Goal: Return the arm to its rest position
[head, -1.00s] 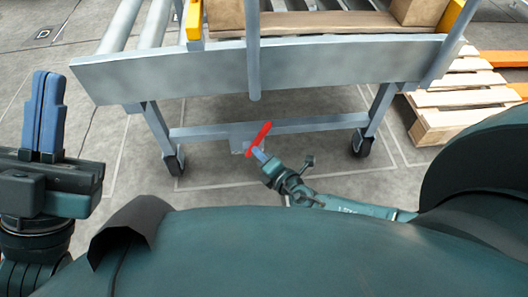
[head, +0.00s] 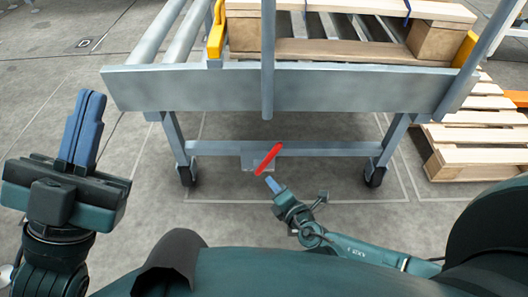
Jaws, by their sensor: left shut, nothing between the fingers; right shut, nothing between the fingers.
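My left gripper (head: 82,130) is at the left of the head view, its blue fingers pointing up and pressed together with nothing between them. My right gripper (head: 275,184) is lower and further off, near the middle of the view, with its blue fingers shut and empty. Its arm comes in from the lower right. The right fingertips lie just below a red bar (head: 268,159) in the picture; I cannot tell whether they touch it.
A grey roller conveyor frame (head: 330,90) on wheeled legs stands ahead, carrying a wooden pallet (head: 345,48). Yellow brackets (head: 217,32) flank it. More wooden pallets (head: 480,130) are stacked at the right. Bare concrete floor (head: 130,215) lies between the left gripper and the frame.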

